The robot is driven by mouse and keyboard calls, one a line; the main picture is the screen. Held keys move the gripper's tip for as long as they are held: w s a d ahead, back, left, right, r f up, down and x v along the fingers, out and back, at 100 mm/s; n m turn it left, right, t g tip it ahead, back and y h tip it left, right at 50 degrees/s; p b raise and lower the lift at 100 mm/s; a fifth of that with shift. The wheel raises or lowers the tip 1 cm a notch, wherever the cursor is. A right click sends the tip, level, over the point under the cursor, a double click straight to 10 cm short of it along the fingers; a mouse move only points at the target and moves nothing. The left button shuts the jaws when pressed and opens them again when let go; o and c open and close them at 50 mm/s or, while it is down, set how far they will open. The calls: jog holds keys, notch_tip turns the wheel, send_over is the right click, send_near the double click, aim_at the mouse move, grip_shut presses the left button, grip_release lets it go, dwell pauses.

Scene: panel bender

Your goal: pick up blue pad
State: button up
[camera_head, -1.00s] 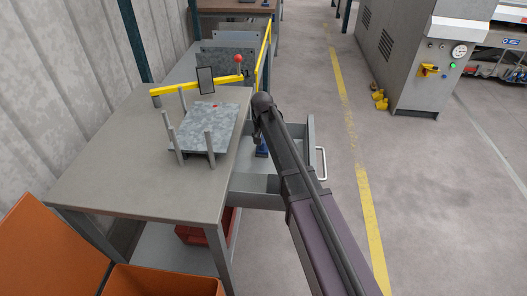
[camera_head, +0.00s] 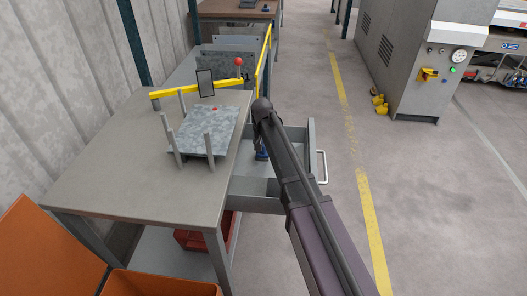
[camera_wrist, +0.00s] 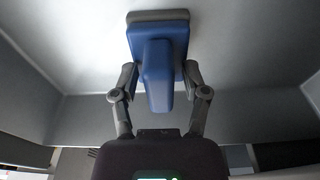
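The blue pad (camera_wrist: 158,75) lies in an open grey drawer, with a blue block-shaped grip on a blue plate over a dark grey base. In the wrist view it is straight ahead at the top centre. My gripper (camera_wrist: 160,75) is open, with one finger on each side of the blue grip; narrow gaps seem to show between fingers and grip. In the head view, a small blue part of the pad (camera_head: 262,154) shows in the drawer (camera_head: 258,201), beside my arm. My arm hides most of the gripper there.
The drawer walls stand close around my gripper. The workbench (camera_head: 130,180) to the left bears a grey metal plate (camera_head: 205,133) with upright posts and a yellow bar (camera_head: 195,90). An orange bin (camera_head: 160,284) is at the bottom left.

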grip_shut()
jog(key=shift+r, duration=0.15)
notch_tip(320, 180, up, 3)
jog(key=p, duration=0.3)
jog(key=shift+r+p, duration=0.15)
jog(key=shift+p, duration=0.15)
jog(key=s+d, duration=0.2)
jog(key=s, duration=0.2)
jog(key=s+d+r+p, duration=0.1)
jog(key=s+d, duration=0.2)
jog(key=s, duration=0.2)
jog(key=s+d, duration=0.2)
jog(key=s, duration=0.3)
jog(key=shift+d+r, duration=0.2)
jog(key=shift+d, duration=0.1)
jog(key=shift+c, duration=1.2)
grip_release()
grip_shut()
notch_tip(320, 180, up, 28)
jog(key=p, duration=2.8)
jog(key=shift+r+p, duration=0.2)
jog(key=shift+p, duration=0.2)
